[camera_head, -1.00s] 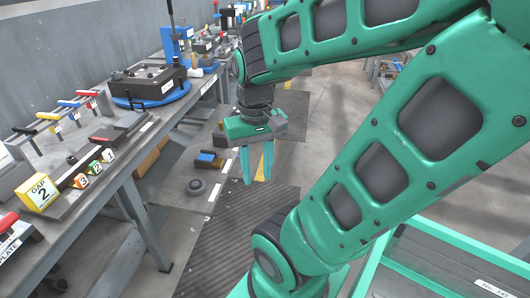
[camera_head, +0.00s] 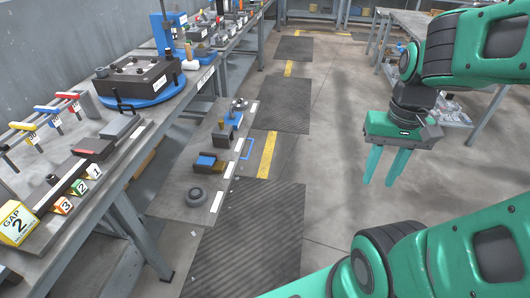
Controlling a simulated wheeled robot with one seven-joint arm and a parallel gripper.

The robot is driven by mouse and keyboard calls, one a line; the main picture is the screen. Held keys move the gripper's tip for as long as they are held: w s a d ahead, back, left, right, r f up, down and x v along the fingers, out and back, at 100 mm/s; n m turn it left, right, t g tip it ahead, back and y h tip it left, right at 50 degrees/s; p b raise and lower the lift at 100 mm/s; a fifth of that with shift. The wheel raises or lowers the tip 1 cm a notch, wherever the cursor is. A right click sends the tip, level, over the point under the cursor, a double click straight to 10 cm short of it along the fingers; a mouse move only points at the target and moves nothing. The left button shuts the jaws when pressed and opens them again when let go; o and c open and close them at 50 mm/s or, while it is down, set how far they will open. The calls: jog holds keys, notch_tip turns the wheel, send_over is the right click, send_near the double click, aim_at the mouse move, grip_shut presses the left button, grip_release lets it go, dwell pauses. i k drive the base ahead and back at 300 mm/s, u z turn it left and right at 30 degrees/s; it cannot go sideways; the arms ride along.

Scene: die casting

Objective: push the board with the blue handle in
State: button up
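A blue handle (camera_head: 46,110) shows on the bench at the far left. It stands in a row between a yellow handle (camera_head: 20,127) and a red handle (camera_head: 68,96). Each sits on a narrow piece with a small white label. My gripper (camera_head: 381,181) hangs at the right, over the open floor and well away from the bench. Its two green fingers point down with a gap between them, and nothing shows in it.
The grey bench (camera_head: 150,150) runs along the left. On it are a yellow "GAP 2" block (camera_head: 16,222), numbered blocks (camera_head: 71,196) and a dark block on a blue round base (camera_head: 170,90). A low shelf (camera_head: 180,207) holds parts. The middle floor (camera_head: 330,130) is clear.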

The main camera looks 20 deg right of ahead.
aim_at(171, 203)
jog(key=z, duration=0.1)
jog(key=i, duration=1)
jog(key=u, duration=0.05)
